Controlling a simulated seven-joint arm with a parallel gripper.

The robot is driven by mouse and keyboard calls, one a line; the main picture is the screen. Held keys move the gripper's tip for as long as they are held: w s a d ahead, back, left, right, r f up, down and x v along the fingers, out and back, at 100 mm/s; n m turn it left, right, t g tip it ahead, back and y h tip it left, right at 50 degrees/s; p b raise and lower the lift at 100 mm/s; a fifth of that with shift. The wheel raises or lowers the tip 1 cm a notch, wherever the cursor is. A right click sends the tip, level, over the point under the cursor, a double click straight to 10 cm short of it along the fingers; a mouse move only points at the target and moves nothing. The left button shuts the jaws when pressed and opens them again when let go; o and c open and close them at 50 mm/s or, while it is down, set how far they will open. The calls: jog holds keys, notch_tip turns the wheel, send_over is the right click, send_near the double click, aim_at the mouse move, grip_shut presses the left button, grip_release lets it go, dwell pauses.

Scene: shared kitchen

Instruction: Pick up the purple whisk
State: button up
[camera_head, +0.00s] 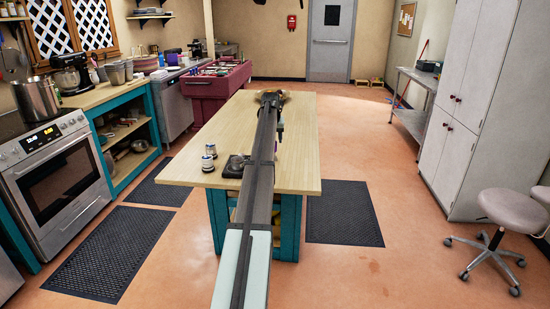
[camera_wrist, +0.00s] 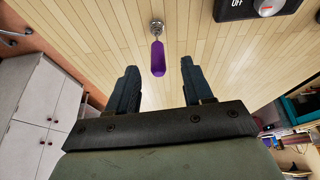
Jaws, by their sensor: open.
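The purple whisk (camera_wrist: 158,57) lies on the light wooden table top (camera_wrist: 105,52) in the wrist view, upper middle. Its purple part points toward me and its small metal end points away. My gripper (camera_wrist: 159,72) is open and empty, with its two dark fingers spread on either side of the purple end in the picture. How far the fingers are above the table is hard to tell. In the head view my arm runs over the wooden table (camera_head: 298,165), and the whisk cannot be made out clearly there.
A dark scale-like device marked OFF (camera_wrist: 255,8) sits at the upper right of the wrist view. Small jars (camera_head: 208,158) stand at the table's left edge in the head view. The table's right side is clear.

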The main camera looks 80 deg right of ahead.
jog(key=shift+x, duration=3.8)
jog(key=shift+s+d, duration=0.1)
jog(key=shift+s, duration=0.05)
jog(key=shift+r, duration=0.1)
grip_shut()
